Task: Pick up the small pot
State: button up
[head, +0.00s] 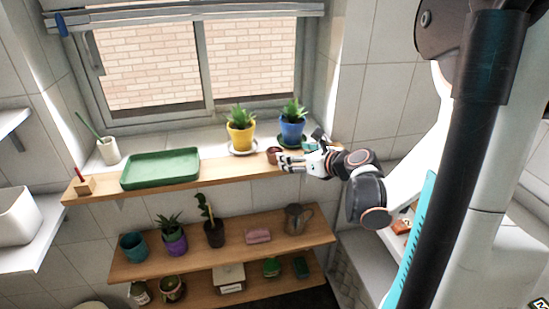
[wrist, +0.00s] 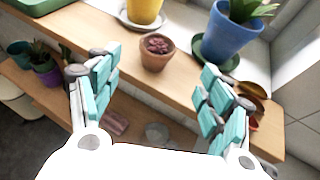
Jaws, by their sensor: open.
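The small pot (wrist: 157,54) is terracotta with dark reddish contents. It stands upright on the wooden shelf board (wrist: 185,92) under the window, between and in front of the yellow and blue pots. In the head view the small pot (head: 272,154) shows just left of my gripper's fingertips. My gripper (head: 291,163) reaches in from the right, close to the shelf. In the wrist view my gripper (wrist: 160,90) is open, with its teal-padded fingers wide apart and nothing between them. The small pot lies ahead, roughly centred between the fingers and beyond their tips.
A yellow pot (head: 240,137) and a blue pot (head: 291,130) with plants stand behind on saucers. A green tray (head: 160,169) lies left on the board. A brown rounded object (wrist: 252,90) is beside the right finger. A lower shelf (head: 215,252) holds several pots and a jug (head: 298,218).

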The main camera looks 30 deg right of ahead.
aim_at(275, 151)
jog(key=b+x, duration=0.1)
jog(key=x, duration=0.5)
jog(key=shift+f, duration=0.1)
jog(key=shift+a+b+x, duration=0.15)
jog(key=shift+b+x, duration=0.25)
jog(key=shift+x, duration=1)
jog(key=shift+a+b+x, duration=0.1)
jog(key=shift+b+x, duration=0.3)
jog(key=shift+x, duration=0.95)
jog(key=shift+s, duration=0.1)
jog(key=shift+c, duration=0.4)
jog(key=c, duration=1.1)
